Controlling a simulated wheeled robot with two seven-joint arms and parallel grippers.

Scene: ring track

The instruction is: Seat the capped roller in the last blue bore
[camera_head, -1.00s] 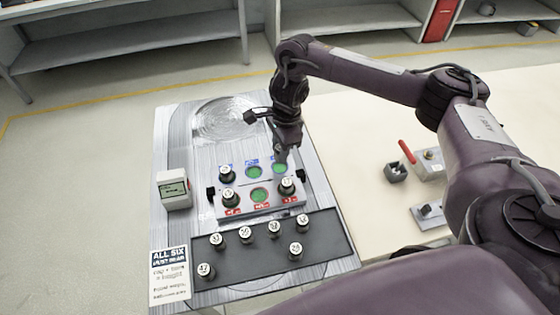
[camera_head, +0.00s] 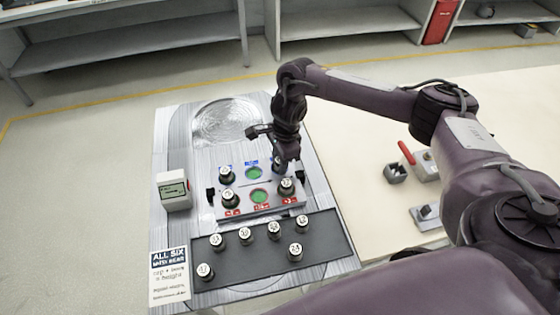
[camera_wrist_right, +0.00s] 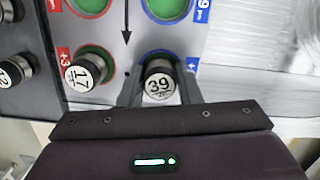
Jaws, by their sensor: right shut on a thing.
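My right gripper (camera_head: 282,160) is shut on a capped roller marked 39 (camera_wrist_right: 158,86). It holds the roller at the right-hand blue bore, whose blue-framed green rim (camera_wrist_right: 158,56) shows behind the cap in the wrist view. I cannot tell how deep the roller sits. The grey bore block (camera_head: 243,187) has a blue row and a red row. The middle blue bore (camera_head: 254,173) is empty and green; the left blue bore holds a capped roller (camera_head: 227,175). The middle red bore (camera_head: 258,196) is empty. My left gripper is not in view.
Red-row rollers stand at left (camera_head: 230,199) and right (camera_head: 287,187), the right one marked 17 beside my fingers. A dark tray (camera_head: 255,268) with several capped rollers lies in front. A display box (camera_head: 174,190) stands left, a red-levered fixture (camera_head: 428,161) right.

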